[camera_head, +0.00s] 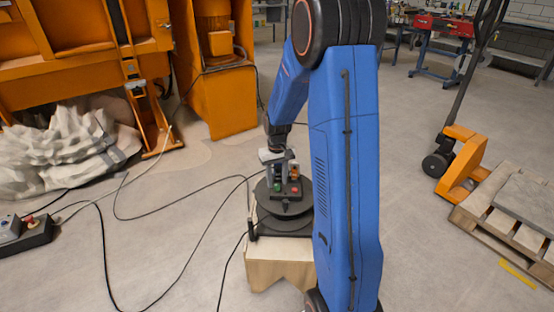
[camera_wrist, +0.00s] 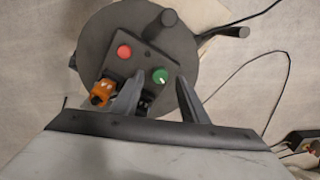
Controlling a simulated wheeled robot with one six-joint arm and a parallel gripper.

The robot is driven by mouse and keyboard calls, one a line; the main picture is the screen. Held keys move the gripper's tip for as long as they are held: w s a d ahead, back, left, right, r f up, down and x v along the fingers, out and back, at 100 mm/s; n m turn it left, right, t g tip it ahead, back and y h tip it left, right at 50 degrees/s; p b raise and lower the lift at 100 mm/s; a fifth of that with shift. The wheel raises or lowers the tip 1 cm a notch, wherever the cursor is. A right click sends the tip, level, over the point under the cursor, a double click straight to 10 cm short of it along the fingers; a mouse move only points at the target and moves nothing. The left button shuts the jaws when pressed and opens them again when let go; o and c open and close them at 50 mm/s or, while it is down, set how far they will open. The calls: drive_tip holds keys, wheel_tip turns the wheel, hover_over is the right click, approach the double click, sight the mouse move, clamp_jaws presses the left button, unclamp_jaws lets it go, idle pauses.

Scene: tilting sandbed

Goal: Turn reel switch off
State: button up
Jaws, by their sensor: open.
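The cable reel, a dark round disc (camera_head: 285,208), sits on a light wooden block; it also shows in the wrist view (camera_wrist: 97,47). Its dark control box (camera_wrist: 143,64) carries a red button (camera_wrist: 124,51), a green round control (camera_wrist: 160,76) with a small pale mark, and an orange part (camera_wrist: 101,93). Which of these is the reel switch I cannot tell for sure. My gripper (camera_wrist: 160,82) is open above the box, the green control showing between its fingertips. The orange part is beside the left finger. In the head view my gripper (camera_head: 272,160) is at the box; contact cannot be told.
A dark handle knob (camera_wrist: 168,18) stands up from the reel's rim. Black cables (camera_head: 180,212) run over the floor to a control box (camera_head: 32,236) at left. The wooden block (camera_head: 275,270) carries the reel. An orange pallet jack (camera_head: 462,160) and pallet stand right.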

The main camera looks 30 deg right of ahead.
sight(277, 185)
wheel_tip(277, 185, up, 16)
drive_tip(key=shift+f, duration=0.2)
idle(0.6)
